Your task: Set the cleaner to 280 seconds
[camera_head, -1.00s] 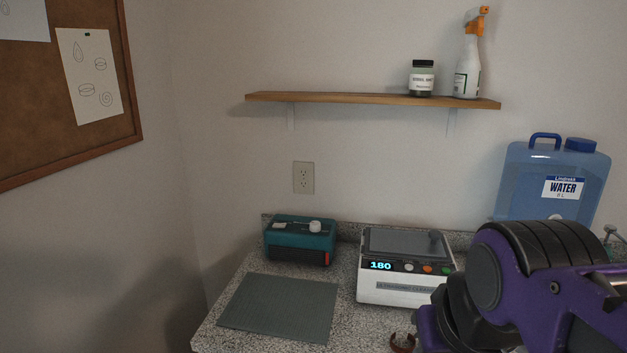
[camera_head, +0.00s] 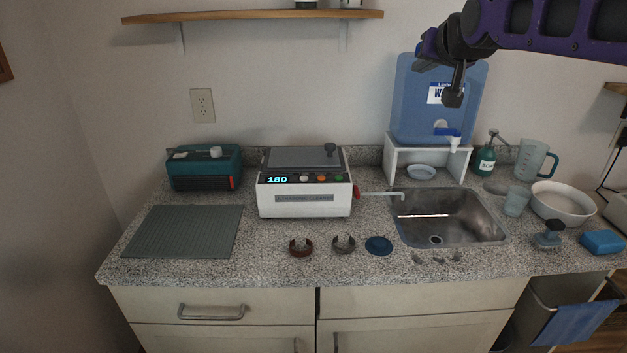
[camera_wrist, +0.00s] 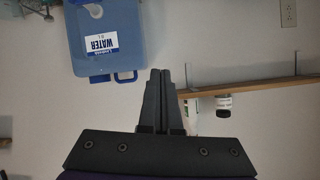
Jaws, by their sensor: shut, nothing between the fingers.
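The ultrasonic cleaner (camera_head: 304,199) is a white box with a grey lid on the counter, left of the sink. Its display (camera_head: 277,180) reads 180 in the head view. My gripper (camera_head: 453,98) is shut and empty, high up in front of the water jug, above and right of the cleaner. In the wrist view, my gripper (camera_wrist: 159,75) shows its two fingers together, with the wall, jug and shelf upside down beyond them. The cleaner is not in the wrist view.
A teal device (camera_head: 204,168) and a grey mat (camera_head: 182,231) lie left of the cleaner. A sink (camera_head: 450,215) and blue water jug (camera_head: 425,110) on a white stand are to its right. Two ring-shaped pieces (camera_head: 301,247) and a blue disc (camera_head: 379,245) lie in front.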

